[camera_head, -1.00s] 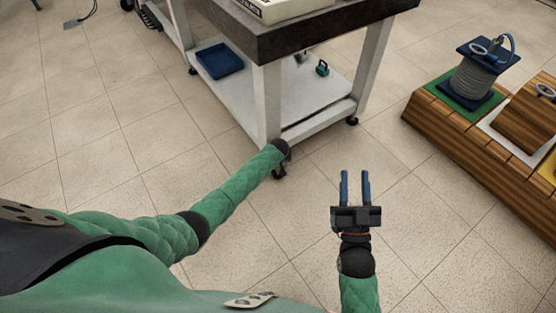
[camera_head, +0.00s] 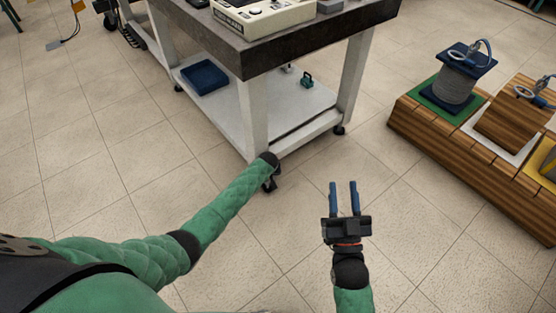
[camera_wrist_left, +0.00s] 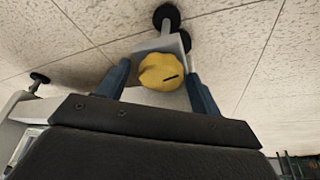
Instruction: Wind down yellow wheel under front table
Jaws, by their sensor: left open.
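The yellow wheel (camera_wrist_left: 158,73) is a knobbed piece with a dark slot, seen in the left wrist view near a black caster (camera_wrist_left: 167,17). My left gripper (camera_wrist_left: 155,66) is open, with its blue fingers on either side of the yellow wheel; contact cannot be told. In the head view my left arm reaches the near leg of the front table (camera_head: 300,50), and the left gripper and yellow wheel are hidden there. My right gripper (camera_head: 343,184) is open and empty above the floor, right of that leg.
The table's lower white shelf (camera_head: 240,118) holds a blue tray (camera_head: 204,77) and a small green item (camera_head: 307,79). A beige device (camera_head: 262,14) stands on top. A wooden stand (camera_head: 440,142) with a wire coil (camera_head: 457,84) is at the right. Floor between is clear.

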